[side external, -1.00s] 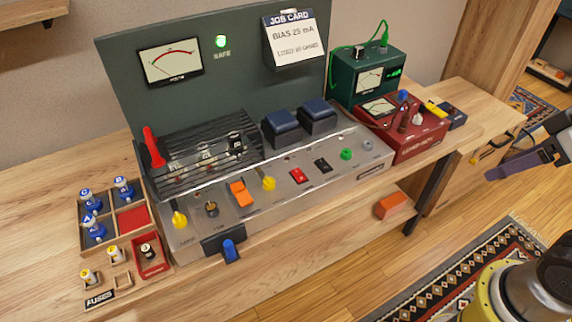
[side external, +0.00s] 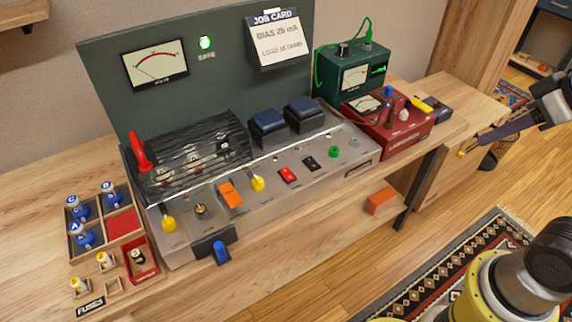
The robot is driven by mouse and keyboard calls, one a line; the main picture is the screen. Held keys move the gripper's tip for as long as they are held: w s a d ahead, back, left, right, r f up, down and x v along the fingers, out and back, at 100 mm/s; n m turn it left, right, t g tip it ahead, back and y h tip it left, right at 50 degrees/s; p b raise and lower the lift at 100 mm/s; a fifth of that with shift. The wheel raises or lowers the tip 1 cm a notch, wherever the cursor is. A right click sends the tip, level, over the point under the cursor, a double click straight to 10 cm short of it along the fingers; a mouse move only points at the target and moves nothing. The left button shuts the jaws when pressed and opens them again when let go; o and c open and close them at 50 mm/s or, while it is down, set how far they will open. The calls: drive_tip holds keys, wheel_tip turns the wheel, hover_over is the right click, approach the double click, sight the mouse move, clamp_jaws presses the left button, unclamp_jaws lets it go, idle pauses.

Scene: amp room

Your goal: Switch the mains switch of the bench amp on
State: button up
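The bench amp is a grey metal chassis (side external: 320,178) on the wooden bench, with a dark green panel behind it.
Blue transformer covers (side external: 268,128) and a black slotted cage with a red handle (side external: 139,150) stand on the amp. A fuse tray (side external: 122,224) lies left. A green meter box (side external: 352,77) and a red tester (side external: 405,129) stand right. Space before the bench is open.

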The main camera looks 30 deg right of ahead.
drive_tip(key=w+r, duration=0.1)
drive_tip(key=w, duration=0.1)
drive_tip(key=w+r, duration=0.3)
drive_tip(key=shift+w+a+r, duration=0.1)
drive_tip(key=shift+w+a, duration=0.2)
drive_tip(key=shift+a, duration=0.05)
clamp_jaws()
drive_tip(key=n+g, duration=0.1)
drive_tip(key=g, duration=0.4)
hover_over(284, 169)
drive_tip(key=s, duration=0.2)
wheel_tip(284, 169, down, 16)
drive_tip(key=shift+s+r, duration=0.15)
drive_tip(key=f, duration=0.4)
drive_tip(key=w+f, duration=0.1)
drive_tip(key=f, duration=0.9)
drive_tip(key=shift+w, duration=0.35)
